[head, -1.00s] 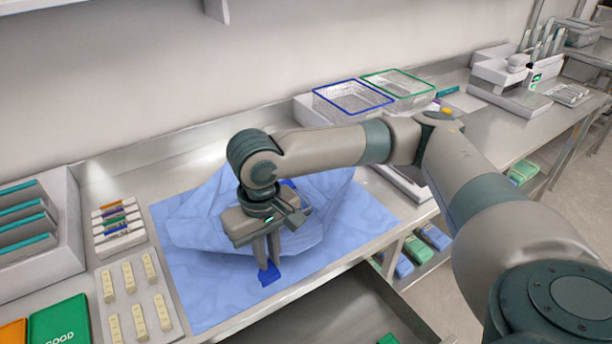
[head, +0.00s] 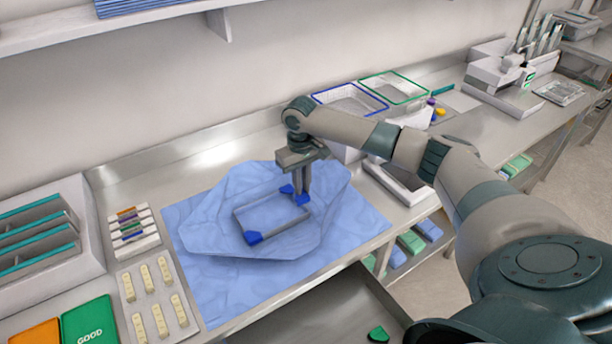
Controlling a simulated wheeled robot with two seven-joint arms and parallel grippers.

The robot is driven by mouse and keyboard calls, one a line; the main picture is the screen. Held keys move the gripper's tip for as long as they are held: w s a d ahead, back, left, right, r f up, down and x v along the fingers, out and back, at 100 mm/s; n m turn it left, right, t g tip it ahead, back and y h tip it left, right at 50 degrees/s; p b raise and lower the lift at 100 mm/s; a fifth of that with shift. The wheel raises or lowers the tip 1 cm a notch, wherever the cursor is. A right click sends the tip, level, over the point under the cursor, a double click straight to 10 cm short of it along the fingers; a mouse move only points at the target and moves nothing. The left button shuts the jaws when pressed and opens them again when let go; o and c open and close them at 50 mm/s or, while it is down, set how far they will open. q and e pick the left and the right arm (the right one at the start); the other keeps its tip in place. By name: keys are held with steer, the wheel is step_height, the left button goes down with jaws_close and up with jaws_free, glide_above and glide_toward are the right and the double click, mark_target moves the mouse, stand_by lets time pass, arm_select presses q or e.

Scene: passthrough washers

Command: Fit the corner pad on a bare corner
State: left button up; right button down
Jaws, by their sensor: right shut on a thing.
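A grey rectangular metal tray (head: 270,214) lies on the crumpled blue wrap (head: 205,218). One blue corner pad (head: 253,238) sits at its front corner, and another blue pad (head: 286,189) at its back corner. The left corner shows no pad. My right gripper (head: 303,193) points down at the tray's right corner and is shut on a blue corner pad (head: 303,200). The held pad is at or just above that corner; I cannot tell whether it is seated. The fingers hide part of it. My left gripper is not in view.
An open drawer (head: 345,305) below the bench's front edge holds a green piece (head: 378,334). Wire baskets (head: 347,98) stand behind my right arm. A rack (head: 40,235), a tray of pale strips (head: 155,300) and a green GOOD card (head: 90,322) are left.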

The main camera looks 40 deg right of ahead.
mark_target(306, 196)
steer(key=shift+d+f, duration=0.15)
steer(key=shift+d, duration=0.55)
steer(key=shift+f, duration=0.3)
steer(key=shift+f+b, duration=2.05)
steer(key=shift+b, duration=0.75)
steer(key=shift+f, duration=1.05)
steer(key=c, duration=1.7)
jaws_free()
